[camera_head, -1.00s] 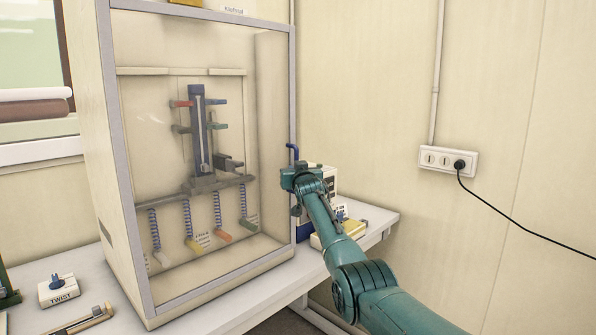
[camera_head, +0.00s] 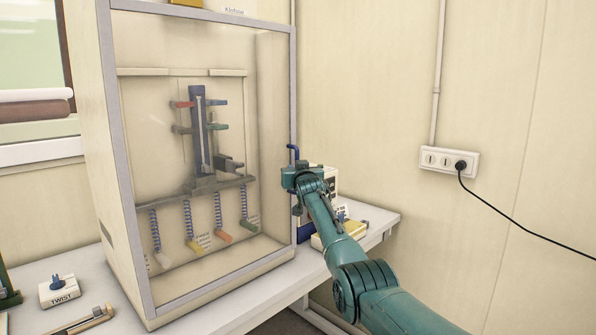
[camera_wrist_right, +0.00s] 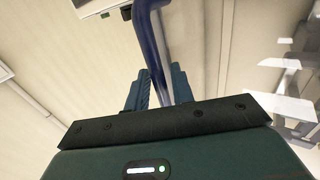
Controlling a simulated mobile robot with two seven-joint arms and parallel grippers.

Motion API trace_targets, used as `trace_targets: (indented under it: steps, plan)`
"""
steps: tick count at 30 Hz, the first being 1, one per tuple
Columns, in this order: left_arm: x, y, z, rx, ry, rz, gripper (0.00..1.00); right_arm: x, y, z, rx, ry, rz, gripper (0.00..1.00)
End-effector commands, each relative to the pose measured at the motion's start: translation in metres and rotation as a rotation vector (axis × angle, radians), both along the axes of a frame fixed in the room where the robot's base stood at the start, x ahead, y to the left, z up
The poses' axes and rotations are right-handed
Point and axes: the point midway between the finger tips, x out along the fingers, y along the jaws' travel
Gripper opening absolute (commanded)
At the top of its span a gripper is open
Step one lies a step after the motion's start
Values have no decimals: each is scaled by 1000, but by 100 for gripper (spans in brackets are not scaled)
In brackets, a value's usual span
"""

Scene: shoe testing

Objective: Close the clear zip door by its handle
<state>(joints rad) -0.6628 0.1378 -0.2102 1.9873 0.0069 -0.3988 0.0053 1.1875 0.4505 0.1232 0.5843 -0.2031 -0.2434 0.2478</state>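The clear door (camera_head: 150,100) is a see-through panel in a grey frame on the front of a tall cream cabinet. Its frame looks flush with the cabinet front. The blue handle (camera_head: 293,149) is a bent bar at the door's right edge, partly hidden behind my right gripper (camera_head: 297,172). In the right wrist view the handle (camera_wrist_right: 153,40) runs down between the two fingers of my right gripper (camera_wrist_right: 160,88), which lie close against it on both sides. The gripper looks shut on it. My left gripper is not in view.
Several coloured hooks and springs show inside the cabinet. A yellow-topped box (camera_head: 338,231) lies on the white table (camera_head: 372,216) right of the cabinet. A TWIST switch box (camera_head: 59,290) is at left. A wall socket (camera_head: 448,161) with a black cable is at right.

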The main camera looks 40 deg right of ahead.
Motion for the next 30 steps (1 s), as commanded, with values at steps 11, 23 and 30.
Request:
trace_targets:
  steps: [11,23,30]
  plan:
    - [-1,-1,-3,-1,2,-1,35,-11,10,-5,0,4,3,30]
    - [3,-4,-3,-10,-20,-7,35,-52,30,-4,0,0,3,30]
    - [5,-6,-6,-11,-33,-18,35,-84,46,-3,-1,-2,1,30]
